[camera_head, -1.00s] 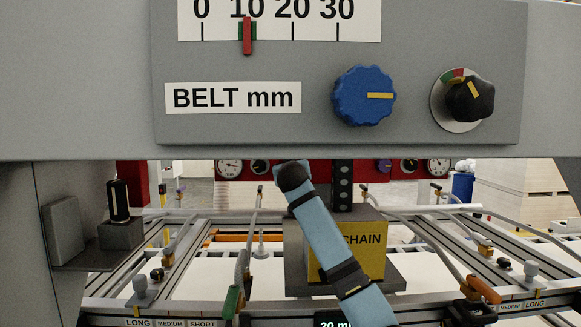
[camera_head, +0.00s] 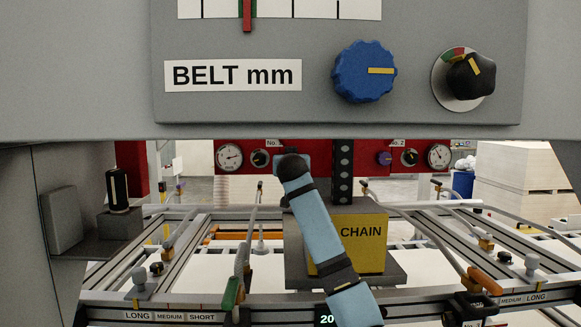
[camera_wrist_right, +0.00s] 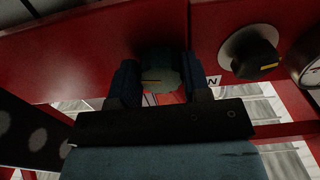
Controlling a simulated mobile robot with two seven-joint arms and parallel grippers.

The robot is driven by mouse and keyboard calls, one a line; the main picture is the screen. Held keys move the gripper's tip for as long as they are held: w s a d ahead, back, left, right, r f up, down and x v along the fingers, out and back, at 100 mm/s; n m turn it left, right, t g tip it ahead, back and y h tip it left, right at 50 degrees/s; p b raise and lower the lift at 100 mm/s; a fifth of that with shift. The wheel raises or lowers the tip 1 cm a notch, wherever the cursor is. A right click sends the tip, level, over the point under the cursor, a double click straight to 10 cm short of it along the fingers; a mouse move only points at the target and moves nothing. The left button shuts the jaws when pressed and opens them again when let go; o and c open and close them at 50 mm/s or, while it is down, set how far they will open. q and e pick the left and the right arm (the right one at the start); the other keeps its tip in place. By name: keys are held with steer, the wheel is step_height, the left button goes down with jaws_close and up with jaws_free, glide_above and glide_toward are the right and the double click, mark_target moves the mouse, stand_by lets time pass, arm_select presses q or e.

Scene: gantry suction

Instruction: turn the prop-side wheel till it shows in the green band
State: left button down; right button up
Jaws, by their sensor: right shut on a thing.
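My right gripper (camera_wrist_right: 160,76) is shut on a dark teal wheel (camera_wrist_right: 163,82) with a yellow mark, on a red panel. In the head view, my blue right arm reaches forward and its dark wrist (camera_head: 292,167) covers most of that wheel. The wheel sits beside a black knob (camera_head: 260,158) and a round gauge (camera_head: 229,156) at the panel's left end. In the right wrist view the black knob (camera_wrist_right: 250,53) is right of the wheel. The gauge's needle and any green band are too small to read. My left gripper is not in view.
A grey beam (camera_head: 440,120) with a blue knob (camera_head: 364,71) and BELT mm scale (camera_head: 273,27) hangs close in front. A yellow CHAIN box (camera_head: 359,245) and a dark perforated post (camera_head: 342,171) stand right of my arm. Rails with clamps lie below.

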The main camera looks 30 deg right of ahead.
steer(key=shift+w+a+m+b, duration=0.1)
steer(key=shift+m+b, duration=1.5)
steer(key=shift+m, duration=3.2)
steer(key=o, duration=0.9)
